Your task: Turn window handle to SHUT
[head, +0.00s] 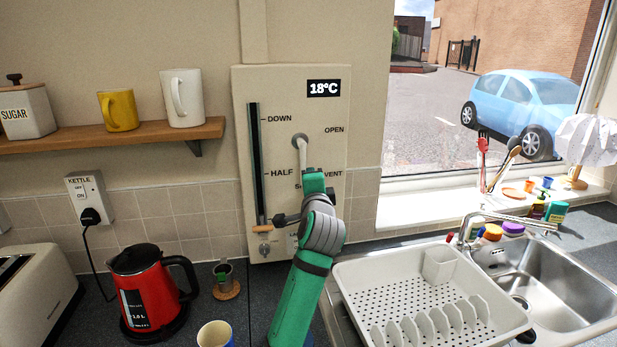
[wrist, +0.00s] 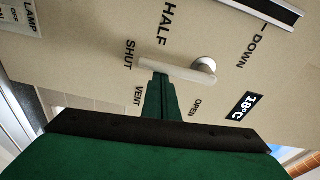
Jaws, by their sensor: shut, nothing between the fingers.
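The window handle (head: 300,148) is a pale lever on a round pivot on the beige wall panel (head: 280,88). It hangs down from the pivot, roughly toward the partly hidden SHUT label. In the wrist view the lever (wrist: 178,70) runs left from its pivot, its free end beside SHUT (wrist: 129,55). OPEN (head: 334,129) and VENT (head: 331,174) are to the right in the head view. My green gripper (head: 313,173) is shut and empty, its tips (wrist: 161,76) at the lever's side on the VENT and OPEN side. Whether they touch, I cannot tell.
A vertical slider track (head: 255,160) marked DOWN and HALF is left of the handle. A knob (head: 264,248) is low on the panel, near my arm.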

